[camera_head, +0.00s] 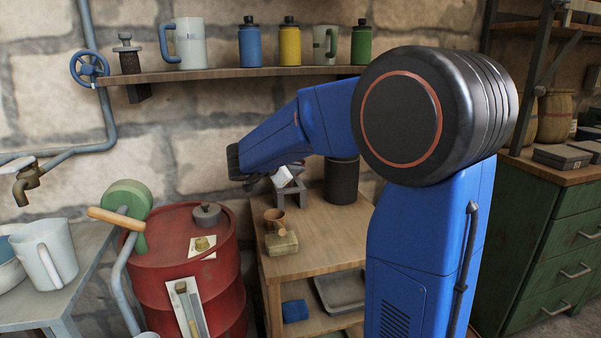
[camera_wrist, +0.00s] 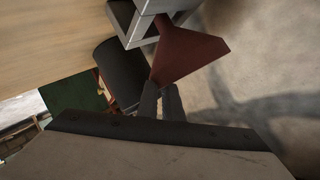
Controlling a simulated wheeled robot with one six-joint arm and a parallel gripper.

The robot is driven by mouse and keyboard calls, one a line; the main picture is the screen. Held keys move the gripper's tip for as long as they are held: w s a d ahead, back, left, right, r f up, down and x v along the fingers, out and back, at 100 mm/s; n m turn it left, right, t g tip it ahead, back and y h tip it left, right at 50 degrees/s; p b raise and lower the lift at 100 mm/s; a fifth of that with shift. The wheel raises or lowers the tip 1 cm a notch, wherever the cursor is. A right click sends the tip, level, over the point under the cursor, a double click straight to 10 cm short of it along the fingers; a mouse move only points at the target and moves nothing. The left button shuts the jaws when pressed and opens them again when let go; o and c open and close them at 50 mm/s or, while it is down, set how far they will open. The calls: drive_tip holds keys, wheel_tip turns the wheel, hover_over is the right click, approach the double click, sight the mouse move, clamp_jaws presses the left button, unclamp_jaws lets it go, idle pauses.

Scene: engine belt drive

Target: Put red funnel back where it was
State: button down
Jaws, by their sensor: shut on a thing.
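The red funnel (camera_wrist: 190,52) shows in the wrist view as a dark red cone, its narrow end up against a grey stand (camera_wrist: 148,38). Whether it sits in the stand or only beside it I cannot tell. My gripper (camera_wrist: 162,92) is shut on the funnel at its wide rim. In the head view the stand (camera_head: 291,188) is on the small wooden table (camera_head: 325,240), partly behind my arm. The funnel cannot be made out there, and my fingers are mostly hidden by my arm.
A black canister (camera_head: 342,181) stands right of the stand; it also shows in the wrist view (camera_wrist: 118,72). A red drum (camera_head: 180,265) is left. A shelf (camera_head: 220,74) with bottles runs above.

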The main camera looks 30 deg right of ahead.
drive_tip(key=shift+s+f, duration=0.1)
drive_tip(key=shift+f, duration=1.2)
drive_tip(key=c, duration=1.9)
unclamp_jaws()
